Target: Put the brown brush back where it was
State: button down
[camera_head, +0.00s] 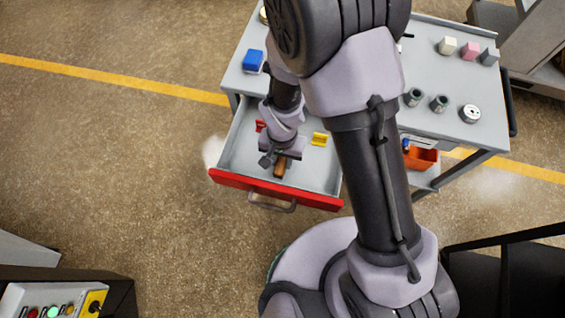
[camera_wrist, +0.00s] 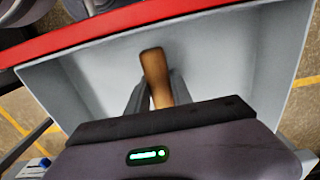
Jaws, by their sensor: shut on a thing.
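The brown brush (camera_head: 280,168) is in my gripper (camera_head: 272,163), over or in the open drawer. Its brown handle (camera_wrist: 154,70) shows between the two fingers of my gripper (camera_wrist: 155,96) in the wrist view, pointing toward the drawer's front. The rest of the brush is hidden behind my gripper. The drawer (camera_head: 230,160) has a red front and a light grey inside, and it is pulled out from the grey cart. I cannot tell whether the brush touches the drawer floor.
In the drawer are a yellow object (camera_head: 319,139) and a red object (camera_head: 260,126). The cart top (camera_head: 445,80) carries a blue box (camera_head: 252,61), small blocks and several metal parts. An orange bin (camera_head: 420,158) stands on the lower shelf. A control panel (camera_head: 55,300) is at lower left.

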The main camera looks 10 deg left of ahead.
jog(key=shift+w+f, duration=0.1)
jog(key=shift+f, duration=0.75)
jog(key=shift+f, duration=0.1)
jog(key=shift+f+b, duration=0.15)
jog(key=shift+b, duration=0.15)
jog(key=c, duration=1.1)
grip_release()
notch_tip(320, 180, up, 13)
jog(key=p, duration=0.5)
jog(key=shift+f, duration=0.1)
